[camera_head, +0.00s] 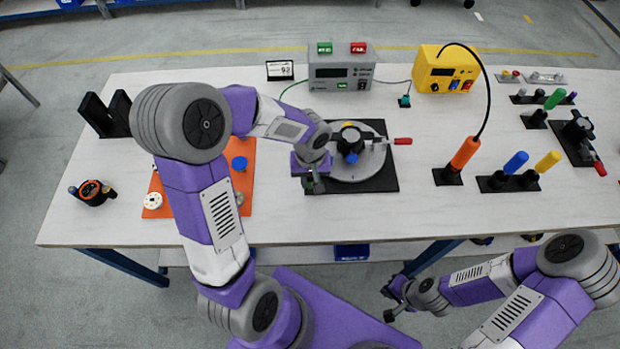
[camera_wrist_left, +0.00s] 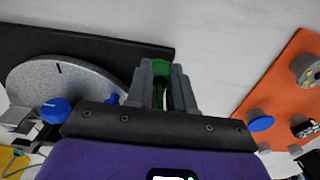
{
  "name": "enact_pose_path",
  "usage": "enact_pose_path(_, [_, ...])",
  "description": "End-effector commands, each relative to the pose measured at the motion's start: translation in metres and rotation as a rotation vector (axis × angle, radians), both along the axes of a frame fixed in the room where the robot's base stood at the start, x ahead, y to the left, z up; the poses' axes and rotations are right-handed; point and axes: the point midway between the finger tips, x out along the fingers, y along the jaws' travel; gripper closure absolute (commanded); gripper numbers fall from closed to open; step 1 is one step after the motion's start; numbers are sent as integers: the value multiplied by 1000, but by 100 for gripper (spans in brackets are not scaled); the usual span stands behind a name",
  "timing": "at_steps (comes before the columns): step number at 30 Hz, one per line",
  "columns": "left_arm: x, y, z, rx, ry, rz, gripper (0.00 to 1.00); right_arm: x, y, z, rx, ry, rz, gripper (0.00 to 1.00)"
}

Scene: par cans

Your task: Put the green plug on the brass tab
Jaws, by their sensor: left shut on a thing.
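My left gripper (camera_head: 313,186) is over the front left corner of a black base plate (camera_head: 378,180) that carries a grey round fixture (camera_head: 374,164). In the left wrist view its jaws (camera_wrist_left: 162,88) are shut on a green plug (camera_wrist_left: 162,66), which shows between the fingers. In the head view the plug is mostly hidden by the hand. A green lead (camera_head: 292,87) runs from the tester towards my left arm. I cannot make out the brass tab for certain in either view. My right gripper (camera_head: 391,302) is open and empty in front of the table.
A grey tester (camera_head: 340,72) and a yellow box (camera_head: 445,70) stand at the back. A red-handled clamp (camera_head: 400,141) is right of the fixture. An orange mat (camera_head: 243,181) with small parts lies to the left. Orange, blue and yellow-handled tools stand at right.

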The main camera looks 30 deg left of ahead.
Motion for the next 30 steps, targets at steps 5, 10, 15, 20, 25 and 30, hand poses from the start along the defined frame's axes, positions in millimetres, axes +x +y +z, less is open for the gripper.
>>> enact_pose_path(5, [-1, 0, -3, -1, 6, 0, 100, 0, 0, 0, 0, 0, 0, 100])
enact_pose_path(10, [-2, 0, -4, -2, 7, 0, 100, 0, 0, -1, 0, 0, 0, 100])
enact_pose_path(15, [-5, -1, -5, -1, 10, 0, 100, 0, 0, -4, 0, 0, 0, 100])
enact_pose_path(20, [-6, -2, -5, -2, 14, 0, 100, 0, 0, -4, 0, 0, 0, 100])
enact_pose_path(25, [-6, -2, -5, -2, 15, 0, 100, 0, 0, -4, 0, 0, 0, 100])
enact_pose_path(30, [-6, -2, -4, -1, 12, 0, 100, 0, 0, -4, 0, 0, 0, 100])
